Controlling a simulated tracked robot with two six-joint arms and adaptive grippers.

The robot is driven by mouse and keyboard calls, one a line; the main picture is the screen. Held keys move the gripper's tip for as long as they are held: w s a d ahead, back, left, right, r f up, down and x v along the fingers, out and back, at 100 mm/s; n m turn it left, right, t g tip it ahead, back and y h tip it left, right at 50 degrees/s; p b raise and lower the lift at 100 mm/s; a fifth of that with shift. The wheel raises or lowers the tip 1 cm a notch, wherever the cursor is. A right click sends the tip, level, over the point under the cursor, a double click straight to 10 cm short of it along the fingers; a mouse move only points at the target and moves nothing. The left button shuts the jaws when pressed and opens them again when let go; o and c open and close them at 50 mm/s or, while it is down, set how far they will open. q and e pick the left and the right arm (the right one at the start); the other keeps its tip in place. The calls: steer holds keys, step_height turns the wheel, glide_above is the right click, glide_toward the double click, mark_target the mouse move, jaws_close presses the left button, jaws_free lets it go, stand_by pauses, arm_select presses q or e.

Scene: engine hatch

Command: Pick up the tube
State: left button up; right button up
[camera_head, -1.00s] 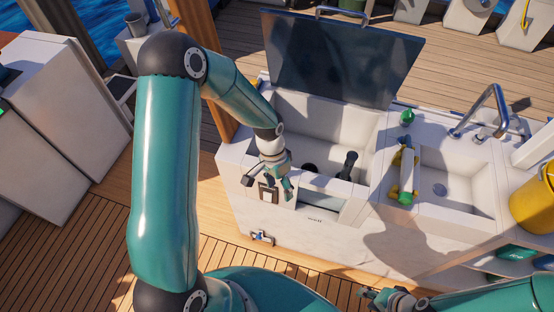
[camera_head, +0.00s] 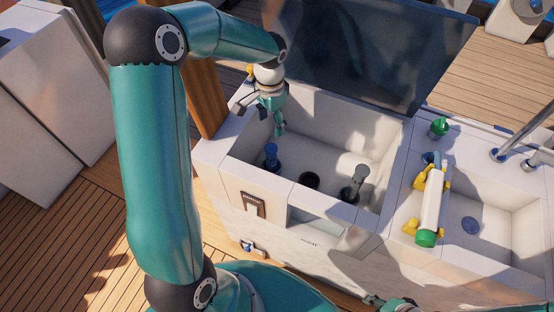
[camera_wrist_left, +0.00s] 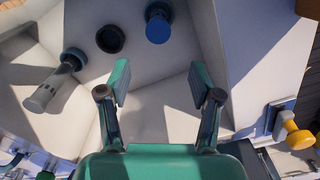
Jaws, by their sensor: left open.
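A white tube with a green end (camera_head: 430,208) lies in yellow holders on the white counter at right. Inside the open hatch stands a grey tube-like piece (camera_head: 357,180) with a dark collar. It also shows tilted at left in the left wrist view (camera_wrist_left: 48,90). My left gripper (camera_head: 264,112) is open and empty above the left side of the hatch, apart from both. Its two fingers show apart in the left wrist view (camera_wrist_left: 160,85). My right gripper (camera_head: 378,303) is only partly in view at the bottom edge; its jaws are unclear.
A blue-topped fitting (camera_head: 271,153) and a dark round opening (camera_head: 309,181) are in the hatch floor. The dark lid (camera_head: 370,50) stands open behind. A sink (camera_head: 500,225) is at right, with a small green-topped item (camera_head: 438,127) near its back.

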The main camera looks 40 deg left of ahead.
mark_target(271, 146)
arm_select(q)
step_height(271, 146, down, 11)
steer(key=shift+s+a+r, duration=0.1)
steer(key=shift+s, duration=0.05)
steer(key=shift+s+d+f, duration=0.1)
steer(key=shift+d+f, duration=0.05)
steer(key=shift+f, duration=1.3)
steer(key=shift+d+f, duration=0.1)
steer(key=shift+f, duration=1.3)
jaws_close()
